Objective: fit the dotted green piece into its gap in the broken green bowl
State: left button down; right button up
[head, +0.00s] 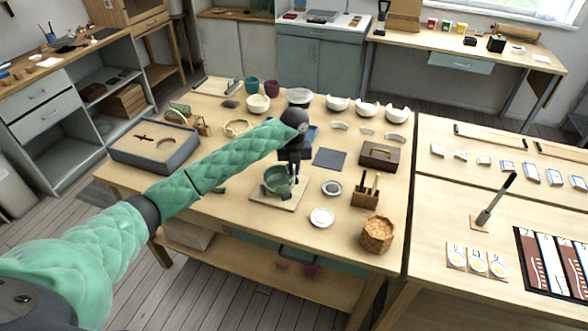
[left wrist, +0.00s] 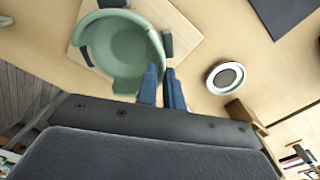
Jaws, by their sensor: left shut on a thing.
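The broken green bowl (head: 276,184) sits on a light board (head: 289,203) near the front middle of the table. In the left wrist view the bowl (left wrist: 112,45) is seen from above, with dark holders around it on the board (left wrist: 180,18). My left gripper (head: 294,173) is low at the bowl's right side. Its two blue fingers (left wrist: 162,88) are close together at the bowl's rim, shut on a green piece that they mostly hide. I cannot make out its dots, or whether it touches the bowl's broken edge. My right gripper is out of view.
A small grey-and-white dish (head: 332,188) and a white dish (head: 321,218) stand right of the bowl. A wooden tool block (head: 365,198) and a woven basket (head: 377,234) are further right. A dark flat mat (head: 329,158) lies behind. Several bowls line the table's back.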

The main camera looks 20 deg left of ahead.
pick_arm(q)
jog(key=shift+f+b, duration=0.3)
jog(key=shift+b, duration=0.05)
dwell(0.3)
jog(key=shift+b, duration=0.55)
dwell(1.8)
jog(key=shift+f+b, duration=0.3)
jog(key=shift+b, duration=0.1)
dwell(1.4)
jog(key=c, duration=1)
grip_release()
jog(key=shift+o, duration=0.2)
jog(key=shift+r, duration=0.1)
jog(key=shift+r+p, duration=1.15)
jog(key=shift+r, duration=1.75)
